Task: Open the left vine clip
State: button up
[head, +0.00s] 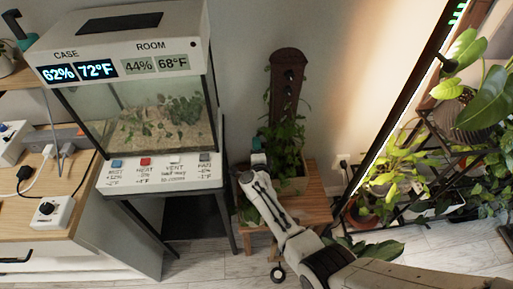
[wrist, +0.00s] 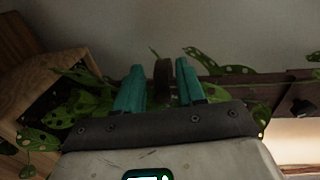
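A tall brown plank (head: 287,85) stands against the wall, with a leafy vine (head: 284,145) around its lower part. A dark clip-like piece (head: 290,75) sits high on the plank; another dark piece shows on it in the wrist view (wrist: 302,106). My gripper (head: 258,160) is at the vine, left of the plank's foot. In the wrist view its teal fingers (wrist: 160,85) are apart. A brown upright piece (wrist: 162,78) shows between them, with a gap on each side. I cannot tell whether it is the left vine clip. Leaves hide part of the plank.
A wooden stool (head: 315,205) bears a planter box with the vine. A glass case (head: 165,120) on a dark stand is to the left. A plant rack (head: 430,150) stands to the right. Grey floor shows between stool and case stand.

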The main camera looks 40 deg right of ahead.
jog(key=shift+o, duration=0.7)
jog(key=shift+d, duration=0.15)
jog(key=shift+s, duration=0.1)
jog(key=p+v, duration=0.4)
jog(key=v, duration=0.6)
jog(key=shift+s+a+p, duration=0.25)
jog(key=shift+a+p, duration=0.05)
jog(key=shift+p, duration=0.05)
